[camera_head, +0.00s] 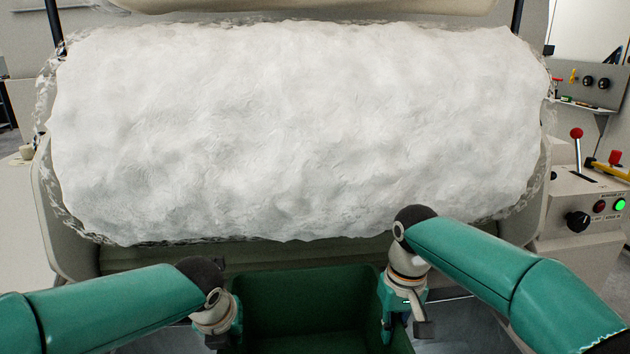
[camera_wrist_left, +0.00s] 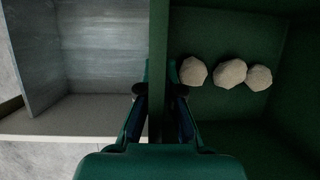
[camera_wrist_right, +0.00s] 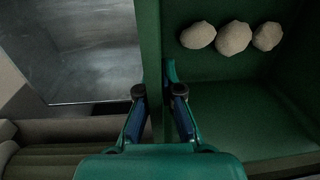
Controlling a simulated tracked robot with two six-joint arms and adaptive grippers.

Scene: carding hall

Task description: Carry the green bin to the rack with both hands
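The green bin (camera_head: 310,300) is low in the middle of the head view, below the big white roll, with its near part cut off. In the left wrist view, its wall (camera_wrist_left: 158,45) runs between the fingers of my left gripper (camera_head: 226,335), which is shut on it. Three pale lumps (camera_wrist_left: 230,73) lie inside the bin. I cannot make out the rack in any view.
A large white fibre roll (camera_head: 300,130) in a machine frame fills the space ahead, close behind the bin. A control box (camera_head: 590,215) with a red-knobbed lever and a lit green button stands at the right. Grey metal surfaces (camera_wrist_left: 100,50) lie beside the bin.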

